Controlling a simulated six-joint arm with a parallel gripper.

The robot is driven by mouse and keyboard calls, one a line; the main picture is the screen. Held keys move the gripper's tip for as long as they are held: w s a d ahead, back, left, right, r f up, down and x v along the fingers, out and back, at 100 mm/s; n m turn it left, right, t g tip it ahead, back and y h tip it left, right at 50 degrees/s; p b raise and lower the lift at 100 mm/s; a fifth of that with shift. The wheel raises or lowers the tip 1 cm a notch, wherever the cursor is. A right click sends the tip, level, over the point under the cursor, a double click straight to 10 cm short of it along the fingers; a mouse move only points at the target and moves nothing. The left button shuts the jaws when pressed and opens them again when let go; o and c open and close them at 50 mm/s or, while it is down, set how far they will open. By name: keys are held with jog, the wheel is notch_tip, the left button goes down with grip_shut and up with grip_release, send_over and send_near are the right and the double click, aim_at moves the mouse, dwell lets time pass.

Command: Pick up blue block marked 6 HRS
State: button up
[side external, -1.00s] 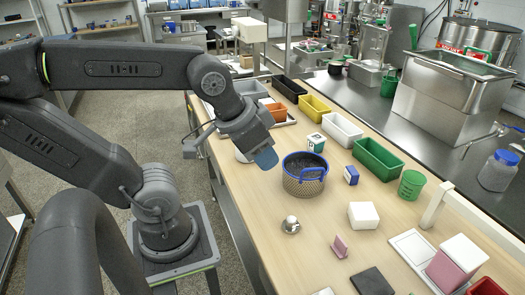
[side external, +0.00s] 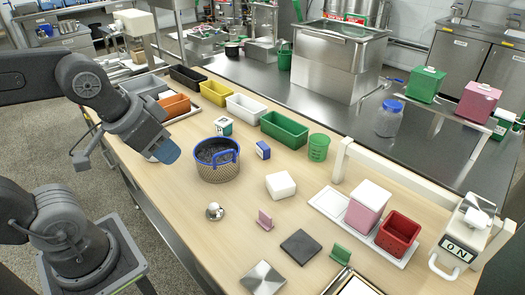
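A small blue block (side external: 263,150) with a white face stands on the wooden table, just right of the round mesh basket (side external: 217,163) with a blue rim and handle. Any marking on it is too small to read. My gripper (side external: 165,152) hangs at the left side of the table, left of the basket and apart from the block. A blue rounded piece shows at its tip. Its fingers are not clearly separated from this side, so whether it is open or shut does not show.
A white-and-green box (side external: 223,127) stands behind the basket. A green bin (side external: 284,130), green cup (side external: 318,147) and white block (side external: 280,185) surround the blue block. A metal knob (side external: 214,211) lies in front.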

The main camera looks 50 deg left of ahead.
dwell(0.4)
jog(key=o, duration=0.6)
jog(key=shift+c, duration=0.2)
jog(key=w+a+r+m+g+y, duration=0.1)
jog(key=w+a+r+m, duration=0.15)
jog(key=w+m, duration=0.65)
jog(key=m+g+y, duration=0.3)
jog(key=m+g, duration=0.1)
jog(key=m, duration=0.7)
send_over(264, 145)
jog(key=d, duration=0.5)
notch_tip(264, 145, down, 18)
jog(key=x, duration=0.8)
jog(key=shift+s+a+f, duration=0.15)
jog(key=shift+a+f, duration=0.05)
jog(key=shift+s+x, duration=0.15)
jog(key=shift+x, duration=1.15)
jog(key=shift+s+x, duration=0.15)
jog(key=shift+x, duration=1.15)
